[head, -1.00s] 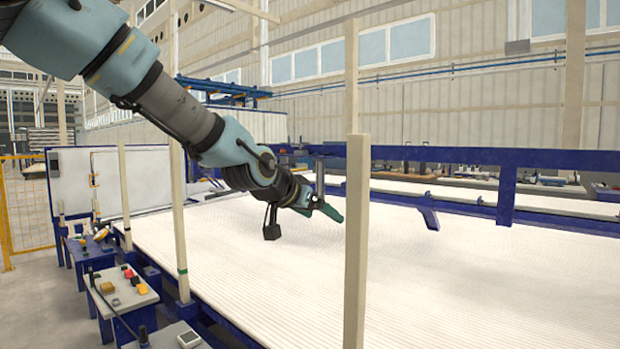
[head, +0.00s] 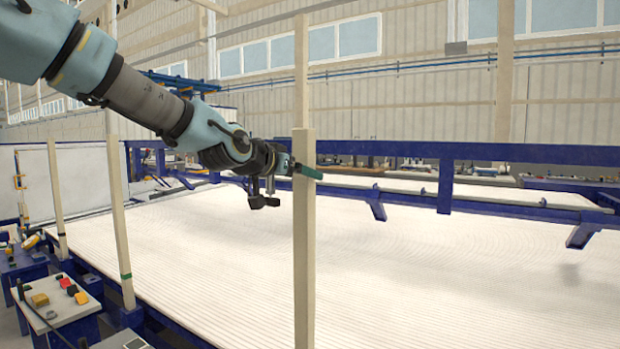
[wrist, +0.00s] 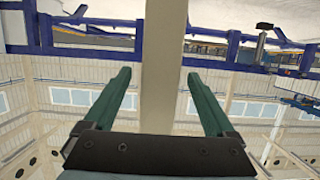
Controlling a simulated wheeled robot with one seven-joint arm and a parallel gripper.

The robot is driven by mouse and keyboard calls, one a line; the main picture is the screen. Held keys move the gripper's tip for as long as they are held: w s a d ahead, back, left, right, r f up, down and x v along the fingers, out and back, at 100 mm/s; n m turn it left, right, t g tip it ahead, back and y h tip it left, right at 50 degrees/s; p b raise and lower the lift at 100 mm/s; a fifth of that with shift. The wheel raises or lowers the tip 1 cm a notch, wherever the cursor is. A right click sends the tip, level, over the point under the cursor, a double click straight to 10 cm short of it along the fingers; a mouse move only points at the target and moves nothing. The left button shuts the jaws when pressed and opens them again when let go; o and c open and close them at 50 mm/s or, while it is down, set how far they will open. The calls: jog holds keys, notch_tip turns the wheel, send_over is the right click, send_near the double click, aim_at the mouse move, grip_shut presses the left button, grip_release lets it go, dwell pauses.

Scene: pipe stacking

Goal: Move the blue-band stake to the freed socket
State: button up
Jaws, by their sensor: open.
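A tall cream stake (head: 304,250) stands upright in the centre of the head view. No coloured band shows on its visible part, and its foot is below the frame. My gripper (head: 309,173) is level with its upper part, and one green finger crosses in front of it. In the wrist view the stake (wrist: 164,45) runs between the two spread fingers of my gripper (wrist: 158,75), with a gap on each side. I see no blue band or empty socket.
A wide white ribbed bed (head: 210,240) fills the middle. A blue rail (head: 500,152) with brackets runs behind it at the right. Space above the bed is open.

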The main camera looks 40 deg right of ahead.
jog(key=shift+p+x, duration=0.7)
jog(key=shift+x, duration=1.9)
grip_shut()
